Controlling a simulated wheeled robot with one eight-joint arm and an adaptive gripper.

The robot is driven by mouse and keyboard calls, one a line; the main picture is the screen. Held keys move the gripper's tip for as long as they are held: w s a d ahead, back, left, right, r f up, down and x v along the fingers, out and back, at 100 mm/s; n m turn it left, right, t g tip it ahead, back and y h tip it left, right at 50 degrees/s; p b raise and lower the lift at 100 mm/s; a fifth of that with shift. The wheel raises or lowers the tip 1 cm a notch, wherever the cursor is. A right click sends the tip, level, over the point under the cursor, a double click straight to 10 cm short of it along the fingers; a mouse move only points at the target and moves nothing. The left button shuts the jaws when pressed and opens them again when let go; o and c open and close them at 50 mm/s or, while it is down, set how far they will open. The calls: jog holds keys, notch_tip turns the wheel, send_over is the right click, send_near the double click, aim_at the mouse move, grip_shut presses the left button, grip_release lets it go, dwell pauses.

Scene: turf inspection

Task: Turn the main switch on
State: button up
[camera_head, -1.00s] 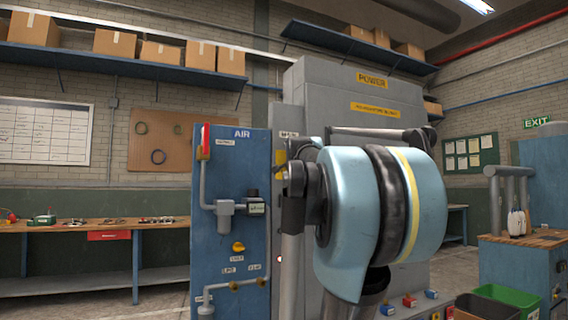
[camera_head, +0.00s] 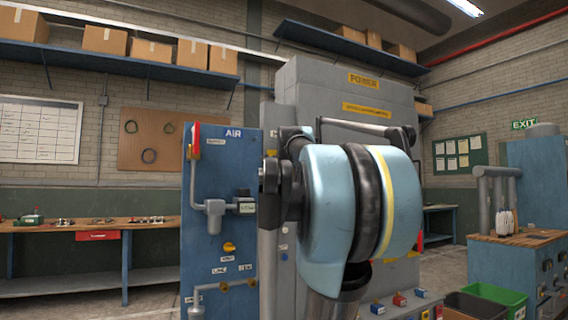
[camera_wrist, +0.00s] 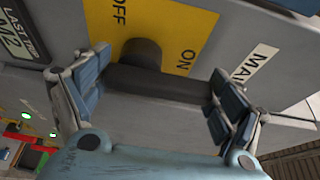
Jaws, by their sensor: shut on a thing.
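The main switch shows in the wrist view as a dark handle (camera_wrist: 165,84) on a round black hub, over a yellow plate (camera_wrist: 180,15) marked OFF and ON. A partly cut-off label beginning "MAI" (camera_wrist: 249,64) is beside it. My gripper (camera_wrist: 160,70) has one finger at each end of the handle and is shut on it. The handle lies between the OFF and ON words' side and my palm; I cannot tell which mark it points to. In the head view my arm hides the switch and the gripper in front of the grey POWER cabinet (camera_head: 320,85).
A blue AIR panel (camera_head: 225,160) with pipes stands left of the cabinet. A long workbench (camera_head: 70,228) runs along the left wall. Black and green bins (camera_head: 495,296) and a wood-topped blue cabinet (camera_head: 530,245) stand at the right.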

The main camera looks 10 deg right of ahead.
jog(key=o, duration=1.3)
jog(key=shift+d+f, duration=0.1)
jog(key=shift+f, duration=0.1)
jog(key=shift+o, duration=0.2)
jog(key=shift+r, duration=0.1)
jog(key=shift+s, duration=0.3)
jog(key=s+a, duration=0.2)
jog(key=s, duration=0.9)
